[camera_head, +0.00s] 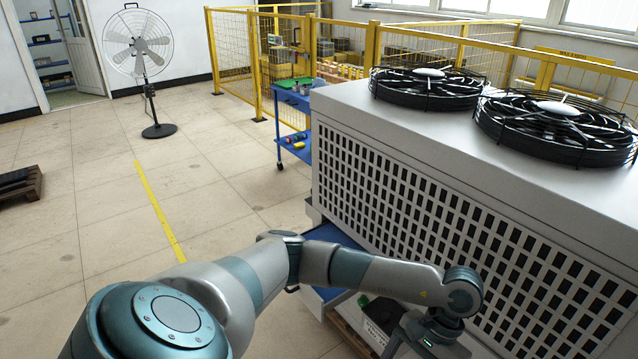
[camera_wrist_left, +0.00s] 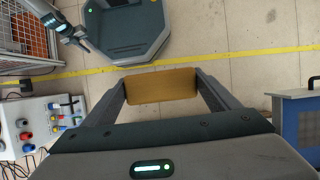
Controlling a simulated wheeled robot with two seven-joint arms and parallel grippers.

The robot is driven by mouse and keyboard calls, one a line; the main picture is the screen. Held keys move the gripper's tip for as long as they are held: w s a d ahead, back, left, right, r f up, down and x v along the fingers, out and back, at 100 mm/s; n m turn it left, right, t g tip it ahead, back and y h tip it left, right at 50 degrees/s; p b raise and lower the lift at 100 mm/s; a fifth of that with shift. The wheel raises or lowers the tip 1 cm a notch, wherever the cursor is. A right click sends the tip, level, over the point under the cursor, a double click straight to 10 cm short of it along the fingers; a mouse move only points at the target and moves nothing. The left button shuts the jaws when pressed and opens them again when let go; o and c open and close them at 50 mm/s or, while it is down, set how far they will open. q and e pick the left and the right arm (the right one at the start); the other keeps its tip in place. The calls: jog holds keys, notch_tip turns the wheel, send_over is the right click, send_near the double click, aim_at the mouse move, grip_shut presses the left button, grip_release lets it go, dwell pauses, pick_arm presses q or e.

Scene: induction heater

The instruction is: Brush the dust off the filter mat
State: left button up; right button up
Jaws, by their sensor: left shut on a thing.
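In the left wrist view my left gripper (camera_wrist_left: 161,88) is shut on an ochre block (camera_wrist_left: 161,84), which looks like a brush back; no bristles show. In the head view my left arm reaches right to the low front of the large white cabinet, and the fingertips are out of frame. The cabinet has a slotted front grille (camera_head: 440,205). I cannot make out a separate filter mat or any dust. My right gripper (camera_wrist_left: 86,46) shows small at the upper left of the left wrist view, and its opening is unclear.
Two black fans (camera_head: 427,86) sit on the cabinet top. A blue trolley (camera_head: 296,110) stands behind its left side, before a yellow fence (camera_head: 232,55). A pedestal fan (camera_head: 140,50) stands further left. Open tiled floor lies left. A socket panel (camera_wrist_left: 45,125) shows in the left wrist view.

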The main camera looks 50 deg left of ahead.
pick_arm(q)
jog(key=shift+w+a+f, duration=0.15)
jog(key=shift+f, duration=0.05)
jog(key=w+a+f+n+t+h+b, duration=0.25)
jog(key=w+a+f+n+b, duration=0.3)
jog(key=a+n, duration=0.45)
jog(key=w+a+f+n+t+h+b, duration=0.25)
jog(key=w+a+f+n+b, duration=0.35)
jog(key=a+n, duration=0.35)
pick_arm(e)
jog(key=w+r+p, duration=0.1)
jog(key=w+r, duration=0.4)
jog(key=w, duration=0.5)
pick_arm(q)
jog(key=w+a+n+t+y+b, duration=0.2)
jog(key=a+n, duration=0.6)
jog(key=a, duration=0.6)
jog(key=w+a+n+t+y+b, duration=0.2)
jog(key=a+n+b, duration=0.3)
jog(key=a, duration=1)
jog(key=n+y, duration=0.1)
jog(key=n, duration=0.2)
jog(key=shift+w+a, duration=0.2)
jog(key=shift+w, duration=0.2)
pick_arm(e)
notch_tip(320, 180, up, 12)
jog(key=g, duration=0.1)
jog(key=shift+d+r+m, duration=0.15)
jog(key=shift+r+m, duration=0.05)
jog(key=shift+m, duration=0.1)
